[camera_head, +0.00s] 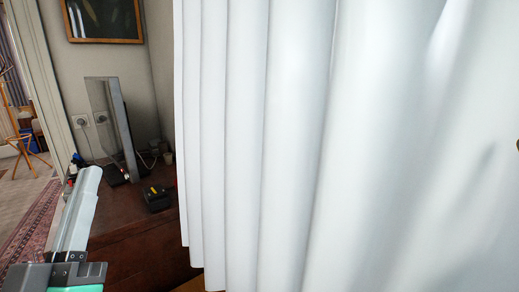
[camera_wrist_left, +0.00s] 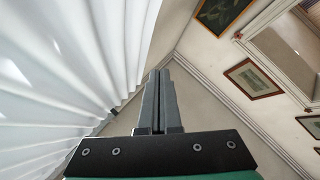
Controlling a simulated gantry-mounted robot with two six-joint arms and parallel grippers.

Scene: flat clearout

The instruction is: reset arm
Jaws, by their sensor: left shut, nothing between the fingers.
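My left gripper (camera_wrist_left: 159,100) is shut and empty in the left wrist view, its two grey fingers side by side and pointing toward the wall and ceiling. In the head view, part of my left arm (camera_head: 75,225) shows at the lower left, in front of the dark wooden surface. My right gripper is in neither view.
A white curtain (camera_head: 290,140) fills most of the head view and lies left of my gripper in the wrist view (camera_wrist_left: 65,60). A wooden surface (camera_head: 150,235) holds a monitor (camera_head: 105,115) and a small black object (camera_head: 157,198). A patterned rug (camera_head: 30,232) lies left.

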